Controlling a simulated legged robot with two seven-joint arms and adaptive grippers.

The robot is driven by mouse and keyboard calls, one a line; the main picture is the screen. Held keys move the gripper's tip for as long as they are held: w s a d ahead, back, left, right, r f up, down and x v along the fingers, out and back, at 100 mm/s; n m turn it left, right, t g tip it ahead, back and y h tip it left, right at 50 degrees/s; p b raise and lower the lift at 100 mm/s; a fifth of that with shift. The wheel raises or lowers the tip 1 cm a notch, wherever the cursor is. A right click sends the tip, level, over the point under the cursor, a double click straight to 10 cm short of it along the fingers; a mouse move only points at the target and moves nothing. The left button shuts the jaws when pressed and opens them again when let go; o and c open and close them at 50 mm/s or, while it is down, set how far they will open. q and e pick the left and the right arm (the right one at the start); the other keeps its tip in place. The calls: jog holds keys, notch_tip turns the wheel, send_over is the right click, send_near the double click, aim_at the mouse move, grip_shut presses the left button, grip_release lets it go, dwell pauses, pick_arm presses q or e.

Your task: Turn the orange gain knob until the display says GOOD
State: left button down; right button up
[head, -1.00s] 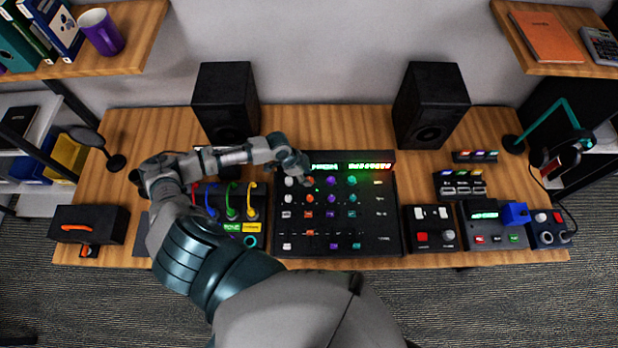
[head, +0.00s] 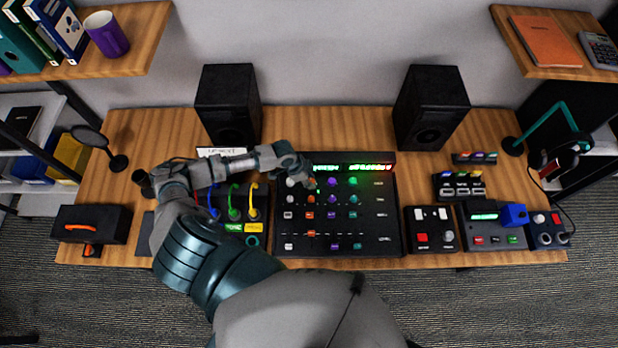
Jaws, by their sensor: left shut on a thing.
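The black mixing console (head: 392,215) stands in the middle of the desk with rows of white, orange, purple and green knobs. My left gripper (head: 308,181) is at the top row, shut on the orange gain knob (head: 311,184), which it mostly hides. The console's display strip (head: 360,168) is lit along the back edge. It shows green text on the left and a mostly green bar on the right, with red at its right end. The lettering is too small to read. My right gripper is not in view.
Two black speakers (head: 228,105) (head: 431,107) stand behind the console. Coloured cables (head: 233,203) plug into a box on its left, beside my left arm. Small control boxes (head: 432,228) stand on its right. Bare desk (head: 335,128) shows between the speakers.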

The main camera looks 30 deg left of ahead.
pick_arm(q)
jog(key=n+p, duration=0.1)
jog(key=p, duration=0.1)
jog(key=n+t+p, duration=0.1)
jog(key=p, duration=0.1)
jog(key=shift+d+r+n+y, duration=0.15)
jog(key=shift+r+n+y, duration=0.15)
jog(key=shift+r+n, duration=0.1)
jog(key=shift+w+f+n+p, duration=0.1)
jog(key=shift+f+n+p, duration=0.05)
jog(key=shift+n+p, duration=0.45)
jog(key=shift+f, duration=0.1)
jog(key=c, duration=1.2)
grip_release()
jog(key=shift+o, duration=0.2)
jog(key=v, duration=1.1)
jog(key=shift+r, duration=0.35)
